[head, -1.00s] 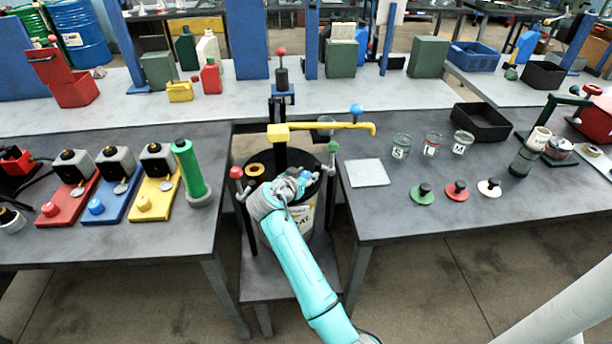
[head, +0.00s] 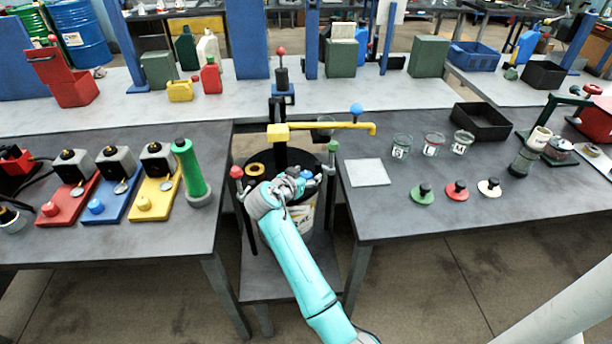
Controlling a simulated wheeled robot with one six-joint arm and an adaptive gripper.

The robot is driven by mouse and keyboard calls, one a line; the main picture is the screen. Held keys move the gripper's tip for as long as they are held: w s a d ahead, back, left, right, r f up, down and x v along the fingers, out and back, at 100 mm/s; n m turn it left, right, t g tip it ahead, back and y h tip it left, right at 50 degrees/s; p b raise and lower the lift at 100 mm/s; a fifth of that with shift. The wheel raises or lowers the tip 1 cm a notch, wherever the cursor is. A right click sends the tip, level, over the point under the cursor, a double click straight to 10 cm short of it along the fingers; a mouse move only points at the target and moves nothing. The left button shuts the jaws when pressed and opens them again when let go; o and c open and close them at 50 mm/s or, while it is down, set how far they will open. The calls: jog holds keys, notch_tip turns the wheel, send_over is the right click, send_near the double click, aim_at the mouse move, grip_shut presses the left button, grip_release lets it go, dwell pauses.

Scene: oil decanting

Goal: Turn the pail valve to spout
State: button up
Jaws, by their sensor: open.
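The pail (head: 303,219) is pale with a printed label and a dark top, and stands on a low stand between the two benches. A yellow spout pipe (head: 342,126) reaches right above it, with a blue ball-tipped lever (head: 357,109) standing on it. A red ball-tipped lever (head: 237,173) is at the pail's left and a green-tipped one (head: 333,147) at its right. My gripper (head: 314,181) is open over the pail's top, below the spout and left of the green-tipped lever. A small blue part shows by its fingers. My arm hides part of the pail. Which part is the valve is unclear.
The right bench holds a pale square plate (head: 367,172), several labelled glass jars, knobbed discs and a black tray (head: 481,122). The left bench holds coloured stations and a green cylinder (head: 190,171). The right bench's front is clear.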

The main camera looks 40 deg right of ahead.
jog(key=v, duration=1.2)
jog(key=shift+f, duration=0.1)
